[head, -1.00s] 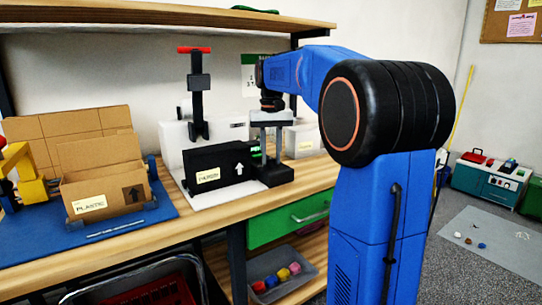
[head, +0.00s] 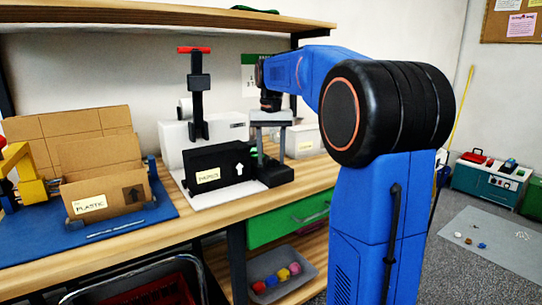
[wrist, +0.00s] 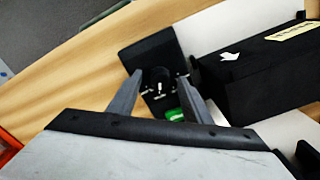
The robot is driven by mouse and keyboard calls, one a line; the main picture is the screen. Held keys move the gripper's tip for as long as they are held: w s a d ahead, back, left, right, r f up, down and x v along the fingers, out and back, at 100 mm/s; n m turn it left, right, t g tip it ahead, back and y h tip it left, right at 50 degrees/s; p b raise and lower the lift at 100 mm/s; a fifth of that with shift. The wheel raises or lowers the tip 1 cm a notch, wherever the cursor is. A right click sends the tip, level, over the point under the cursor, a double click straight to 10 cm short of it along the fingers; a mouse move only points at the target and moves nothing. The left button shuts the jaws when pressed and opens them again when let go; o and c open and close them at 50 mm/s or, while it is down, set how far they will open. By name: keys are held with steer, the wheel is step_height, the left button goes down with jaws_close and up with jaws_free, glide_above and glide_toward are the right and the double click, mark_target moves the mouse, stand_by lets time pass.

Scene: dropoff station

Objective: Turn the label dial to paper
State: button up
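The dial is a dark round knob with a pale mark (wrist: 158,80) on a black base, which shows in the head view (head: 276,175) at the right of the black box. My gripper (wrist: 162,76) points down over it, fingers apart on either side of the knob. I cannot tell whether they touch it. In the head view my gripper (head: 270,145) hides the knob. The black box (head: 225,158) carries a label (head: 208,175) that seems to read PAPER, and a white arrow. A green patch (wrist: 175,114) shows beside the dial base.
A white machine with a black, red-topped post (head: 198,85) stands behind the box. At left, a cardboard box labelled PLASTIC (head: 105,185) sits on a blue mat (head: 60,235). A green drawer (head: 285,220) and a grey bin of coloured pieces (head: 275,285) are below the bench.

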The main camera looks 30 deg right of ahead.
steer(key=shift+r, duration=0.1)
step_height(320, 180, up, 17)
stand_by(0.7)
steer(key=shift+r, duration=0.1)
stand_by(0.4)
steer(key=s+a+f+n+t, duration=0.1)
steer(key=s+a+f, duration=0.4)
steer(key=s+f, duration=0.5)
steer(key=s+a+f+n+t, duration=0.2)
steer(key=s+a+f, duration=0.3)
steer(key=s+f, duration=0.5)
steer(key=s+a+f+n+t, duration=0.1)
steer(key=s+a+f+n, duration=0.2)
steer(key=s+a+f, duration=0.3)
steer(key=s+f, duration=0.5)
steer(key=f, duration=0.4)
steer(key=shift+f+t, duration=0.4)
steer(key=shift+s, duration=0.1)
